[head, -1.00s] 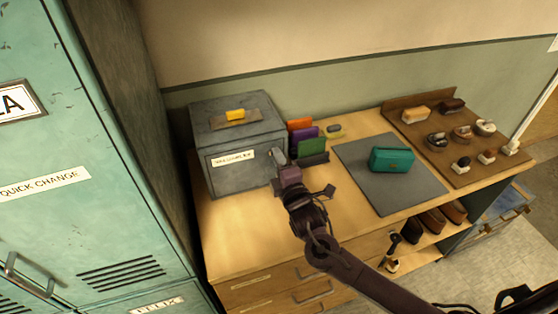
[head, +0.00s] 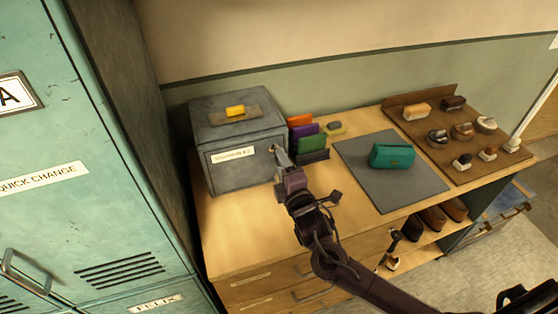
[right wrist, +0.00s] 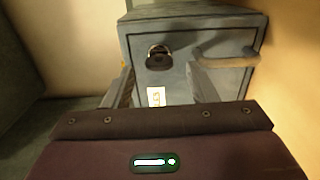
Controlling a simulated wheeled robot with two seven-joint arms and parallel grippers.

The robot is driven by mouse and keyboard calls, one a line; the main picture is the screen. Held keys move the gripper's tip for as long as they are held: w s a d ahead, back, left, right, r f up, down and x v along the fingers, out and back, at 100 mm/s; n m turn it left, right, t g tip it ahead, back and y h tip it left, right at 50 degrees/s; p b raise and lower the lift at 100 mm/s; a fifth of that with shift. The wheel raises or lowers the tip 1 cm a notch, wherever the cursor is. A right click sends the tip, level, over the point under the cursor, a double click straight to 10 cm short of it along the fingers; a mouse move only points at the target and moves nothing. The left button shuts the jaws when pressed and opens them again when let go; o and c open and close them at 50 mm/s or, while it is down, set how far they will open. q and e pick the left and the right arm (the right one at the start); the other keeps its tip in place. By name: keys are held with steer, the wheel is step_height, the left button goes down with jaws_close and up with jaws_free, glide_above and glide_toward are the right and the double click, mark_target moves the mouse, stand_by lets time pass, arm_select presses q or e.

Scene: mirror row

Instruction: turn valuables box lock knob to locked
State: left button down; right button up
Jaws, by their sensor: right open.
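The valuables box (head: 228,178) is a grey metal box at the left end of the wooden counter, with a white label (head: 234,155) on its front. The lock knob (head: 274,149) is small at the right of that front. In the right wrist view the dark round knob (right wrist: 158,57) shows beyond the fingertips, roughly between them. My right gripper (head: 281,157) is open and empty at the box front, close to the knob. In the right wrist view its two fingers (right wrist: 163,82) stand apart; contact with the knob cannot be told. My left gripper is not in view.
A yellow item (head: 235,111) lies on top of the box. Coloured upright folders (head: 308,140) stand just right of it. A teal case (head: 391,155) sits on a grey mat (head: 415,192). Teal lockers (head: 90,200) stand close on the left. The counter front is clear.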

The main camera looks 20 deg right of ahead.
steer(key=s+b, duration=0.1)
steer(key=s, duration=0.4)
stand_by(0.4)
steer(key=s+f+m+g, duration=0.2)
steer(key=m, duration=0.1)
steer(key=s+f+m+g, duration=0.1)
steer(key=s+m+g, duration=0.2)
steer(key=s+a+f+m+g, duration=0.1)
steer(key=s+f+m+g, duration=0.1)
steer(key=s+m+g, duration=0.1)
steer(key=shift+f+m, duration=0.3)
steer(key=shift+m, duration=0.2)
steer(key=s+d+f+m+g, duration=0.25)
steer(key=s+m+g, duration=0.45)
steer(key=s, duration=0.5)
step_height(320, 180, down, 30)
steer(key=s, duration=0.3)
steer(key=s+d+f+g, duration=0.1)
steer(key=s+d+f, duration=0.1)
steer(key=s+f, duration=0.6)
steer(key=s+d+f+g, duration=0.1)
steer(key=s+d+f, duration=0.1)
steer(key=s+f, duration=0.7)
steer(key=shift+s+f+n+h, duration=0.2)
steer(key=shift+s+n+h, duration=0.15)
steer(key=shift+s, duration=0.5)
